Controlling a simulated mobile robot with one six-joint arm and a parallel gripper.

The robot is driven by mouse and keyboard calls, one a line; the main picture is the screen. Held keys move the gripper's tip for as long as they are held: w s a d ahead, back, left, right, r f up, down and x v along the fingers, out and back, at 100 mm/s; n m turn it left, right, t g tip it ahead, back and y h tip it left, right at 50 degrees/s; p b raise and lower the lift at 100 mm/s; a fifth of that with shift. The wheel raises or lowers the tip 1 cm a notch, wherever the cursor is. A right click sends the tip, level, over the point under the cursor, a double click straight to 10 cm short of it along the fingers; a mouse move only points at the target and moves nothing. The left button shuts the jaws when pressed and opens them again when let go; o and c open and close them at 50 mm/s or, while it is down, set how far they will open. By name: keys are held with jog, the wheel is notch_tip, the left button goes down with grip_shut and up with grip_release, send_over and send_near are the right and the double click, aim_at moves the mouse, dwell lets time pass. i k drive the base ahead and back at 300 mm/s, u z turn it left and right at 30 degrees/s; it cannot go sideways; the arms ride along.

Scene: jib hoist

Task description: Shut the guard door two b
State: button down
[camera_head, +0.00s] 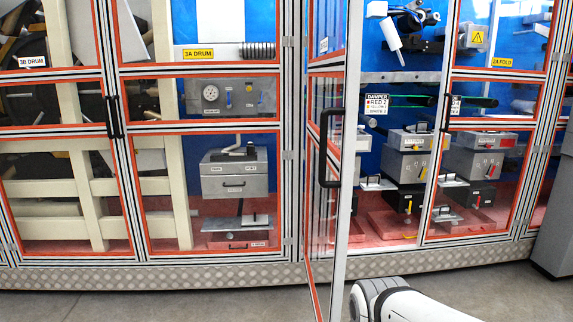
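One guard door (348,190) stands open in the middle of the view, swung out toward me from the frame beside the 3A DRUM door. It has orange-edged clear panels, and I see it nearly edge-on. Its black handle (324,148) is on the free edge. I cannot read a 2B label on it; it stands between the doors marked 3A and 2A. My gripper is not in view. A white rounded part of my arm shows at the bottom, just right of the door's lower edge.
The 2A FOLD door (492,140) at right and the 3A DRUM door (200,140) at left look shut. Behind the open door are grey boxes (405,165) and red trays (385,226). A metal kick plate (170,275) runs along the bottom. A grey cabinet (556,220) stands at far right.

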aim_at(326, 288)
jog(key=i, duration=1)
